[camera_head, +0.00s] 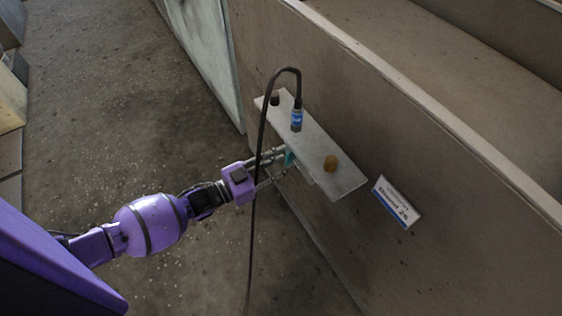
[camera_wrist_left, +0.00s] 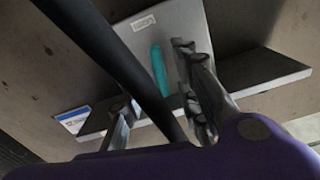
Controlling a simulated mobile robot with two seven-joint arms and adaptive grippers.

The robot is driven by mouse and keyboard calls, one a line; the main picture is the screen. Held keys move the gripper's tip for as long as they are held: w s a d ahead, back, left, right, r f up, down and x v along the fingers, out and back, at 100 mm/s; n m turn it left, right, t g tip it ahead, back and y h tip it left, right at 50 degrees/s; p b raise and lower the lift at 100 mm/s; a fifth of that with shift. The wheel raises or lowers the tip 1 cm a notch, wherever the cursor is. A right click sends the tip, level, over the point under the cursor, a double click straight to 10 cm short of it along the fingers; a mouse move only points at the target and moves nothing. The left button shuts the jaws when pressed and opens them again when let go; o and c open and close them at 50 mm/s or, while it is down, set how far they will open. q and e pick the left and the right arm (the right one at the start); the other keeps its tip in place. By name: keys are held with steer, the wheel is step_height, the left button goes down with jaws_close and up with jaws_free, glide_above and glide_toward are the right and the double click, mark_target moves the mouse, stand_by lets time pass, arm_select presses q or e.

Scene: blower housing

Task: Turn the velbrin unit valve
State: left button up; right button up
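A teal valve handle (camera_head: 289,156) shows below a grey metal shelf on the wall. In the left wrist view the teal handle (camera_wrist_left: 158,70) is a narrow upright bar on a grey plate (camera_wrist_left: 190,22) with a small label. My left gripper (camera_head: 284,164) reaches in from the left under the shelf. In the left wrist view its fingers (camera_wrist_left: 160,102) are spread, one on each side of the handle in the picture; I see no contact. A black cable crosses in front and hides part of the space between the fingers. My right gripper is not in view.
The grey shelf (camera_head: 312,142) carries a blue-banded connector (camera_head: 296,119), a brown knob (camera_head: 330,163) and a dark knob (camera_head: 275,100). The black cable (camera_head: 261,150) arches from the connector and hangs past my left gripper. A sign (camera_head: 397,202) is on the wall.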

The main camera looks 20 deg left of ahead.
arm_select(q)
steer(key=v, duration=1.1)
steer(key=shift+s+a, duration=0.25)
